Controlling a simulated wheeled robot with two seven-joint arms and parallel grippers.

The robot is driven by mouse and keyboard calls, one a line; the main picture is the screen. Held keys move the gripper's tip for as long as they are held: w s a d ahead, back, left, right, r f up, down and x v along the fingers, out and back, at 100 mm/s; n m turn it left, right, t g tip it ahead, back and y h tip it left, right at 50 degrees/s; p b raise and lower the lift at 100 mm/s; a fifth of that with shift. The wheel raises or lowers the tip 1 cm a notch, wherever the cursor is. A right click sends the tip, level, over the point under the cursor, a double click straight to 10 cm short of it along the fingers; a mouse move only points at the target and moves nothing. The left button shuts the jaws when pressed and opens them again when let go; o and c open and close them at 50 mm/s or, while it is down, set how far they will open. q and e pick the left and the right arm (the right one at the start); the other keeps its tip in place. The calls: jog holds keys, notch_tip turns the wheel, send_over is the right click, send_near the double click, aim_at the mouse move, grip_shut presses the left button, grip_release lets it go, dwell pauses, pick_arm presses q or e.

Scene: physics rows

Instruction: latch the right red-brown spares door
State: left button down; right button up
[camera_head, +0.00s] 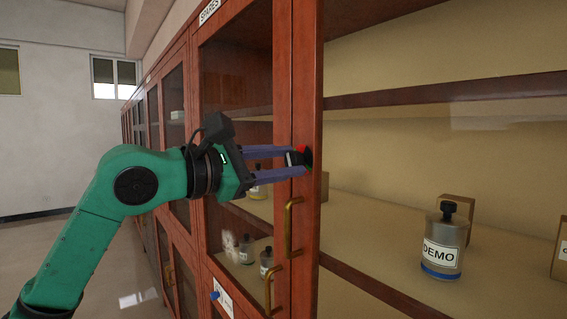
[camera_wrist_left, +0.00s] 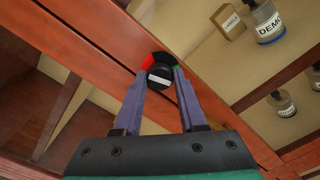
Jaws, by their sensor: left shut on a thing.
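The red-brown spares cabinet has a right door (camera_head: 308,220), whose upright frame stands beside the left door's frame (camera_head: 282,90). I cannot tell whether the two are fully flush. A black latch knob (camera_head: 298,158) with a pale bar sits on the right door's frame, with red and green marks around it. The knob (camera_wrist_left: 160,78) shows clearly in the left wrist view, red at its left and green at its right. My left gripper (camera_head: 298,160) is shut on the knob, its purple fingers on either side. My right gripper is out of view.
Brass handles (camera_head: 290,228) (camera_head: 268,280) stick out below the knob. Behind the right door are shelves with a DEMO bottle (camera_head: 442,245) and boxes (camera_head: 457,212). More bottles show behind the left door's glass. Open floor (camera_head: 110,250) lies at the left.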

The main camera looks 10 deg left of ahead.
pick_arm(q)
jog(key=shift+m, duration=1.9)
jog(key=shift+c, duration=2.3)
grip_release()
jog(key=shift+s+a+f+b, duration=0.1)
jog(key=shift+s+a+b, duration=0.1)
jog(key=shift+b, duration=0.1)
jog(key=b+v, duration=0.5)
jog(key=v, duration=0.9)
